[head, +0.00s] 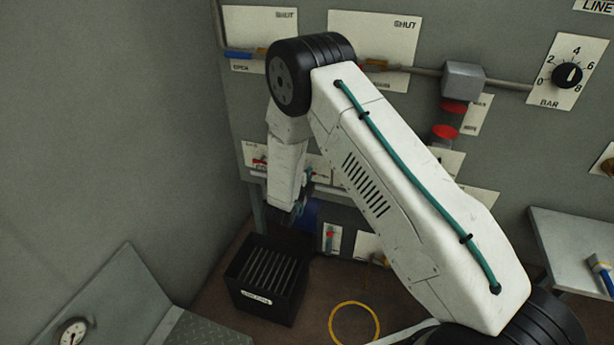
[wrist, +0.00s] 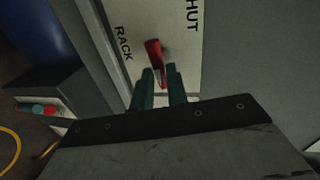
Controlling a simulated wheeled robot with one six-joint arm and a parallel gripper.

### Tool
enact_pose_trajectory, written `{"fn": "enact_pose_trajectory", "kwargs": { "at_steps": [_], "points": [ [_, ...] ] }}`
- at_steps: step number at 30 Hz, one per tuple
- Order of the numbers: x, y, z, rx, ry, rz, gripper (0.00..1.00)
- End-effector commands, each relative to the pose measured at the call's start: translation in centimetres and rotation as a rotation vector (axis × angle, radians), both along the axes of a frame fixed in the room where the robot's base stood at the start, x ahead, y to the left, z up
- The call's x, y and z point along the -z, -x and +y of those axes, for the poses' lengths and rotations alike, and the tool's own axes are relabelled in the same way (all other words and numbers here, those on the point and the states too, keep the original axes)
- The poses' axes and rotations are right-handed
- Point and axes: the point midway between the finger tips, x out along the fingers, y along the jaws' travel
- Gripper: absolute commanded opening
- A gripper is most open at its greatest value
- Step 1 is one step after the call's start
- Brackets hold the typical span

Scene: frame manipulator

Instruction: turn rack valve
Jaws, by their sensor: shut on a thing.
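In the wrist view, the red handle of the rack valve (wrist: 153,50) stands out from a white plate (wrist: 185,25) marked "RACK" and "HUT", the latter cut off by the frame edge. My gripper (wrist: 164,78), with two green fingers, is shut on the lower end of the red handle. In the head view, my gripper (head: 299,205) is low at the end of my arm, near the panel's lower left. The arm hides most of the fingers there, and I cannot make out the rack valve.
A black slatted bin (head: 268,302) stands on the floor below my gripper. A yellow hose loop (head: 333,318) lies right of it. A blue cylinder (wrist: 38,35) is at left in the wrist view. A metal bench (head: 565,240) stands at the right, and a wall closes the left side.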

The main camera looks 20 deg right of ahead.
Motion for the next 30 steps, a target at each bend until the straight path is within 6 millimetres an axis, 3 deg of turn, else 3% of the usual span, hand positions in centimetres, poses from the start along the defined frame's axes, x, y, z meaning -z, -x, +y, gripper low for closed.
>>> {"fn": "enact_pose_trajectory", "kwargs": {
  "at_steps": [22, 23, 24, 25, 30],
  "points": [
    [0.17, 0.07, -0.07, 0.001, -0.07, -0.049, 0.0],
    [0.17, 0.07, -0.07, 0.001, -0.07, -0.049, 0.21],
    [0.17, 0.07, -0.07, 0.001, -0.07, -0.049, 0.32],
    [0.16, 0.06, -0.07, 0.001, -0.07, -0.049, 0.37],
    [0.16, 0.05, -0.05, 0.001, -0.07, -0.049, 0.37]
  ]
}}
